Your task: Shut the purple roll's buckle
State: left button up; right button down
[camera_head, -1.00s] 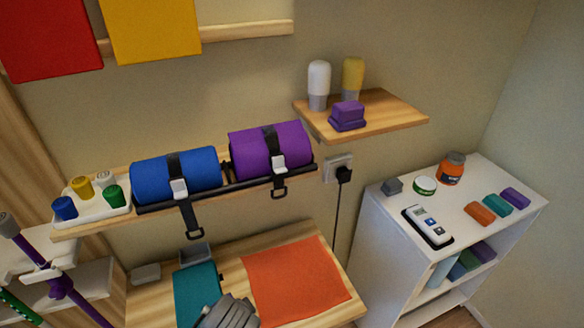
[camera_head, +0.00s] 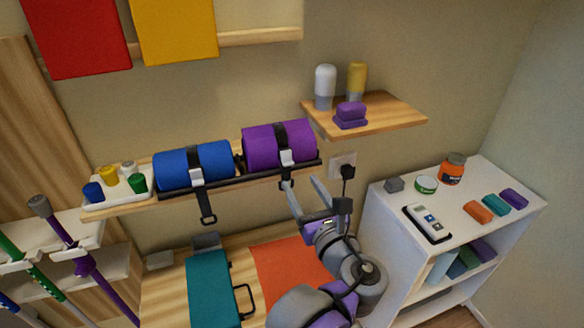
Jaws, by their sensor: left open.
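The purple roll (camera_head: 262,150) lies on the wall shelf beside the blue roll (camera_head: 183,172). A black strap (camera_head: 281,131) runs over it to a pale grey buckle (camera_head: 287,157) on its front. The strap's dark end hangs below the buckle, partly beside a gripper finger; I cannot tell whether the buckle is latched. My left gripper (camera_head: 301,184) is open, with two grey fingers pointing up just below the purple roll. Its fingertips are near the hanging strap end; contact is unclear. No right gripper shows.
A dark rail (camera_head: 225,182) runs along the shelf front. Below are a teal item with a black handle (camera_head: 208,290) and an orange mat (camera_head: 277,268). A small shelf (camera_head: 390,113) with bottles is above right. A white cabinet (camera_head: 490,180) stands at right.

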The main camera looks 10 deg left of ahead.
aim_at(289, 165)
pick_arm(q)
jog(key=x, duration=0.7)
jog(key=shift+p, duration=0.3)
jog(key=shift+s, duration=0.1)
grip_shut()
